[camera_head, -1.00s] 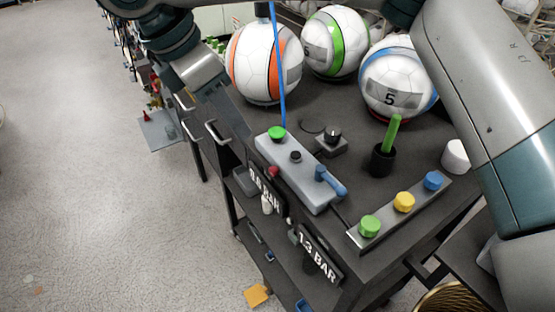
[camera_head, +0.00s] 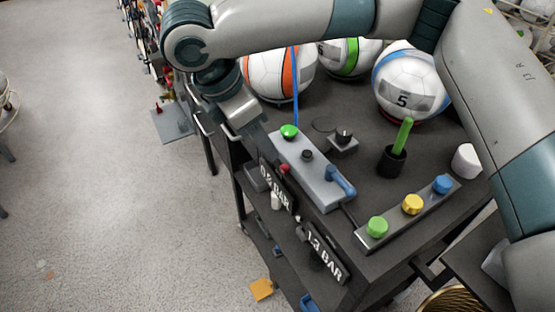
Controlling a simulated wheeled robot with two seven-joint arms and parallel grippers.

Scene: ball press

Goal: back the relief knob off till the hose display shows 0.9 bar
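The grey press panel (camera_head: 322,182) lies on the dark cart top and carries a green button (camera_head: 289,131), a black knob (camera_head: 307,155), a small red knob (camera_head: 285,169) at its front side and a blue lever (camera_head: 341,181). I cannot tell which is the relief knob. One display (camera_head: 277,187) shows a BAR figure starting with 0, its last digit unclear; the other display (camera_head: 325,254) reads 1.3 BAR. My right gripper (camera_head: 260,139) points down near the panel's left end; its dark fingers blend into the cart. My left gripper is out of view.
Balls with orange (camera_head: 279,75), green (camera_head: 349,56) and blue (camera_head: 408,84) bands stand at the back. A green-handled tool stands in a black cup (camera_head: 391,161). A strip (camera_head: 407,219) with green, yellow and blue knobs lies at the front right. A blue hose (camera_head: 296,88) rises behind the panel.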

